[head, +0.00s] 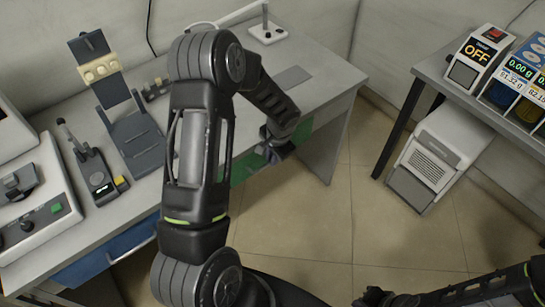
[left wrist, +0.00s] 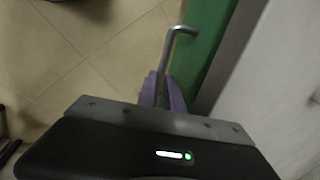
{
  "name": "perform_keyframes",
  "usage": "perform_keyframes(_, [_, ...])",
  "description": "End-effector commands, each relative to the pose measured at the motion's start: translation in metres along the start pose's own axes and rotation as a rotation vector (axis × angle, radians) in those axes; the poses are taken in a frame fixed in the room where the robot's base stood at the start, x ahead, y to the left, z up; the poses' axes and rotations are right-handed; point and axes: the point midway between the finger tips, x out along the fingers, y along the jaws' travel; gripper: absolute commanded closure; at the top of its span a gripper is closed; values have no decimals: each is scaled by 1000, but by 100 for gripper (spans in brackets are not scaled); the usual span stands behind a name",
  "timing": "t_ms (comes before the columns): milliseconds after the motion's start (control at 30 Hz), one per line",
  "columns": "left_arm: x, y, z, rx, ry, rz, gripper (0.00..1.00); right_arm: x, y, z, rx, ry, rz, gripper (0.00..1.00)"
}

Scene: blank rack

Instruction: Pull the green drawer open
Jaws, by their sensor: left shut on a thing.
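The green drawer (head: 303,130) shows under the front edge of the grey workbench, partly hidden behind my left arm. Its green front (left wrist: 209,35) also shows in the left wrist view, with a bent metal bar handle (left wrist: 179,33) beside it. My left gripper (head: 275,150) is at the drawer front. In the left wrist view its purple fingers (left wrist: 162,92) are shut around the handle. How far out the drawer stands is hard to tell. My right gripper (head: 374,297) is at the bottom edge, small and dark, and its jaws are unclear.
The workbench (head: 322,75) carries a blue-grey stand (head: 137,140), a small black device (head: 100,178) and control boxes at left. A blue drawer (head: 95,262) is under its left part. A second table (head: 430,68) stands at right above a white cabinet (head: 440,150). The tiled floor between is clear.

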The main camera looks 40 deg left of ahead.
Motion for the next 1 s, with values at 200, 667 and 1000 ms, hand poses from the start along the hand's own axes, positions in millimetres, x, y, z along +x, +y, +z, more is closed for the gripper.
perform_keyframes(200, [0, 0, 0, 0, 0, 0, 100, 0, 0, 0, 0, 0, 0, 100])
perform_keyframes(667, [0, 0, 0, 0, 0, 0, 100, 0, 0, 0, 0, 0, 0, 100])
perform_keyframes(1000, [0, 5, 0, 1, 1, 0, 100, 3, 1, 0, 0, 1, -1, 100])
